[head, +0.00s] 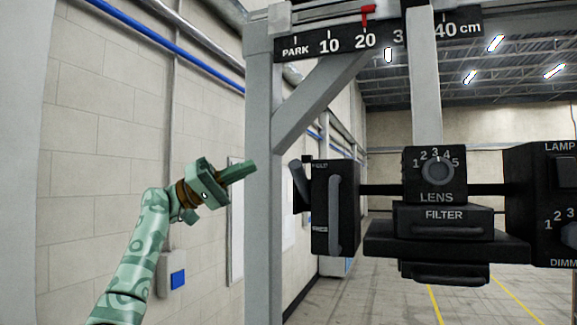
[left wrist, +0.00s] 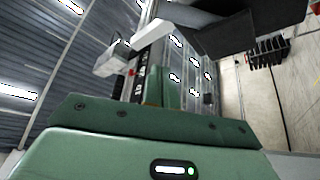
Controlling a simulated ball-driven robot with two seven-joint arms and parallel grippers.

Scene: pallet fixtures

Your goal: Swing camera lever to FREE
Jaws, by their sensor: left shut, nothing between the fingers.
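The camera box (head: 320,235) is black and stands right of the grey post, with a grey vertical bar (head: 335,215) on its face. A short dark grey lever (head: 299,180) sticks out at the box's left side, tilted, its top leaning left. Small labels on the box are too small to read. My left gripper (head: 250,168) is shut and empty, its fingers pointing right, left of the lever and seen against the post. It appears apart from the lever; depth is hard to judge. My left fingers also show in the left wrist view (left wrist: 165,88). My right gripper is not in view.
The grey post (head: 263,230) stands between my gripper and the box in the picture. A rail scale (head: 380,38) with a red pointer (head: 367,15) runs above. The lens unit (head: 436,175), filter (head: 445,216) and lamp unit (head: 545,200) are to the right. A block wall lies left.

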